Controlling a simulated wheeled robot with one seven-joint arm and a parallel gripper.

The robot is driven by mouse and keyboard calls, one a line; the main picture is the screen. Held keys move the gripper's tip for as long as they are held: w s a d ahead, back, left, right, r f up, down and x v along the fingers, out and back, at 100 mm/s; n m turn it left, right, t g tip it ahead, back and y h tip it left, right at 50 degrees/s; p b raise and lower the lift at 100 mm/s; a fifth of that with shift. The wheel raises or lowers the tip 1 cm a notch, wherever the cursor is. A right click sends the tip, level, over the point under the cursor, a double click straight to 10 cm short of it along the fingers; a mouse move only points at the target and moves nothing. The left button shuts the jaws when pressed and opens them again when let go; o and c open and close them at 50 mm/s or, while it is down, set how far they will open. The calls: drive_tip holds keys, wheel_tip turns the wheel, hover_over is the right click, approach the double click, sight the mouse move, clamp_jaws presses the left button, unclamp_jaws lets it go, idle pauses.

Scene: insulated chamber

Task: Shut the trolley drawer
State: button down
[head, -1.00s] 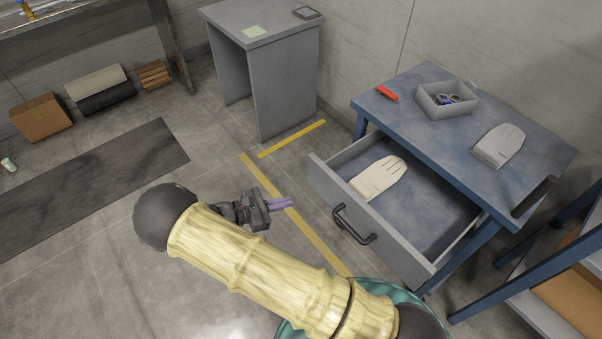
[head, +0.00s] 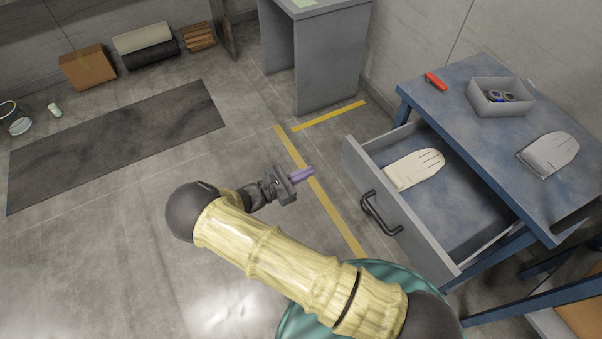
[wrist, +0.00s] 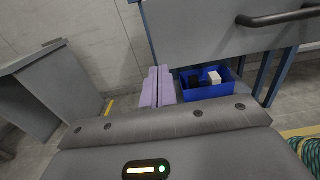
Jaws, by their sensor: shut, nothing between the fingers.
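The trolley drawer (head: 362,183) is pulled well out of the blue trolley (head: 460,112). Its grey front has a dark bar handle (head: 380,214), and a white glove (head: 414,169) lies inside. My gripper (head: 311,172) is shut and empty, with its purple fingers pointing toward the drawer front. It is left of the drawer, apart from it and from the handle. In the wrist view the shut fingers (wrist: 158,87) show below the drawer front (wrist: 200,35), and the handle (wrist: 280,17) is at upper right.
A blue box (wrist: 207,88) sits low under the drawer in the wrist view. A grey desk (head: 335,65) stands behind. Floor left of the drawer is clear.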

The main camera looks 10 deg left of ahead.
sight(344, 155)
drive_tip(key=p+x, duration=0.1)
drive_tip(key=x, duration=0.8)
drive_tip(key=shift+w+d, duration=0.25)
drive_tip(key=shift+d, duration=0.05)
drive_tip(key=shift+w+d, duration=0.15)
drive_tip(key=shift+d, duration=0.05)
